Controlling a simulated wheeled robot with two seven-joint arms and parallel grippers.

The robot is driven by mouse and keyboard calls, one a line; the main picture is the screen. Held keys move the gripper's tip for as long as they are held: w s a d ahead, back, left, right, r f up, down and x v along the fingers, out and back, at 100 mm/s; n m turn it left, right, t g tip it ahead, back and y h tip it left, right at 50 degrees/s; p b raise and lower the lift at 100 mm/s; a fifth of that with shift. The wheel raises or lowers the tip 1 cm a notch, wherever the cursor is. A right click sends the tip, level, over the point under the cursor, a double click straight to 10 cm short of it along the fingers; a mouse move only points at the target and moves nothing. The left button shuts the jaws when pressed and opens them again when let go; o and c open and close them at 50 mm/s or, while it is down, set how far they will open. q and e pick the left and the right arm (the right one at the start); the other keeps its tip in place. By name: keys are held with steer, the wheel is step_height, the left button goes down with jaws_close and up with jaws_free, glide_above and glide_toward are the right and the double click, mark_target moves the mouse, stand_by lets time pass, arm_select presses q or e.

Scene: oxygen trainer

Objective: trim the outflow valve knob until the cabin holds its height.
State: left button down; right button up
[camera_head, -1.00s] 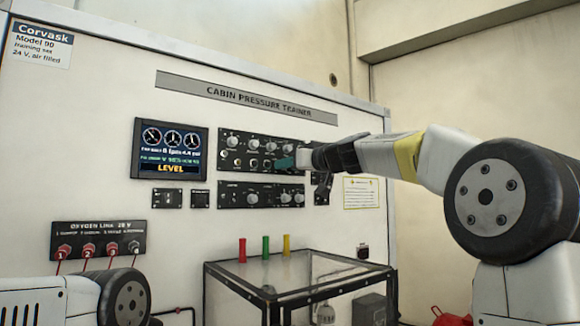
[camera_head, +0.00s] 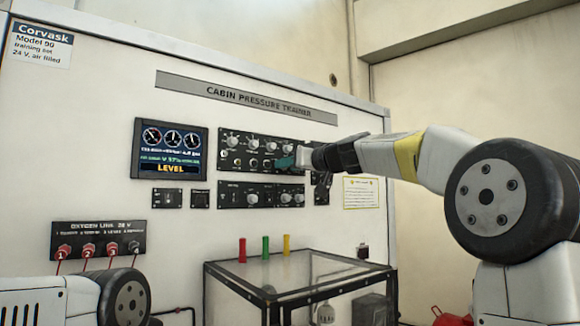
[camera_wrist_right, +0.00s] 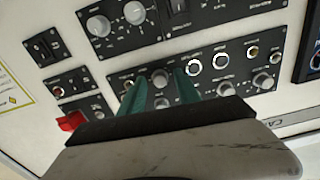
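The grey trainer panel (camera_head: 265,235) carries a black upper knob panel (camera_head: 226,164). My right gripper (camera_head: 287,162) reaches it from the right, with teal fingertips at its lower right part. In the right wrist view, the gripper (camera_wrist_right: 161,86) has its two teal fingers apart. A grey knob (camera_wrist_right: 160,76) shows between them, with a visible gap on either side. The labels are too small to tell which knob is the outflow valve knob. The display (camera_head: 171,148) shows three dials, small figures and the word LEVEL in yellow. My left gripper is out of view.
A lower knob panel (camera_head: 236,195) sits under the upper one. A glass-topped stand (camera_head: 330,268) with red, green and yellow pegs stands below. The oxygen link panel (camera_head: 97,240) with red plugs is at lower left.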

steer(key=v, duration=0.8)
steer(key=shift+w, duration=0.1)
stand_by(0.6)
